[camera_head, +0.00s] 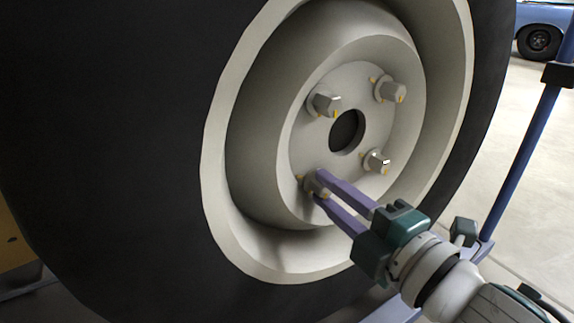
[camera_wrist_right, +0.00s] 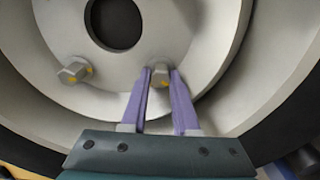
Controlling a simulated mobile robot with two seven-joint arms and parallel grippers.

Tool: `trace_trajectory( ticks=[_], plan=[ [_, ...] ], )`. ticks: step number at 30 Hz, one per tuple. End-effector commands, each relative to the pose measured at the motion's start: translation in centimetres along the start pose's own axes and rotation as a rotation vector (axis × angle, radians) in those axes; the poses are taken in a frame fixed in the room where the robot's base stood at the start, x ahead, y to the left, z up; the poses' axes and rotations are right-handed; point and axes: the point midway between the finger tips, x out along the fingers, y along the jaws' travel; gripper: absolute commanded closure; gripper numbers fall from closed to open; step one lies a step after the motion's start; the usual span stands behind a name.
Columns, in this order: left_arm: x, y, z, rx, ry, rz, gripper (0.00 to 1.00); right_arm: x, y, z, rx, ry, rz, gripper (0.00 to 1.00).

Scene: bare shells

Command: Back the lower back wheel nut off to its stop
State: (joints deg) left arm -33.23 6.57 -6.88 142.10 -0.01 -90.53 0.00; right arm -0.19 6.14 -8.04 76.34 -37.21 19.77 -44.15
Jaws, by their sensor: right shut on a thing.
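A pale wheel rim (camera_head: 222,185) in a large black tyre carries several hex nuts around a dark centre hole. My right gripper (camera_head: 318,188) is shut on the lower left wheel nut (camera_head: 314,181), whose front is partly covered by the purple fingers. In the right wrist view this nut (camera_wrist_right: 160,75) shows between the two fingertips (camera_wrist_right: 160,84). The lower right nut (camera_head: 377,161), the upper left nut (camera_head: 324,104) and the upper right nut (camera_head: 390,90) stand free, with yellow marks beside them. My left gripper is not in view.
The deep rim wall surrounds the nuts and my right gripper. Another nut (camera_wrist_right: 75,70) is left of the fingers in the right wrist view. A blue post (camera_head: 520,150) stands to the right of the tyre. A blue car (camera_head: 545,17) is far behind on open floor.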

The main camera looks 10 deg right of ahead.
Motion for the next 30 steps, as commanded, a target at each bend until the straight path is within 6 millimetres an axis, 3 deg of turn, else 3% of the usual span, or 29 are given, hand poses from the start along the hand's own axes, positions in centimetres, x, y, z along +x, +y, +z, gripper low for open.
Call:
trace_trajectory(
  ticks=[16,30],
  plan=[
    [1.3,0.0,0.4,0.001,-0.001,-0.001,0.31,0.0,-0.2,0.1,-0.477,-0.001,0.000,1.00],
    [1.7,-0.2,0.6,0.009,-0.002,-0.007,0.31,0.0,-0.1,0.1,-0.657,-0.001,0.001,1.00]
  ],
)
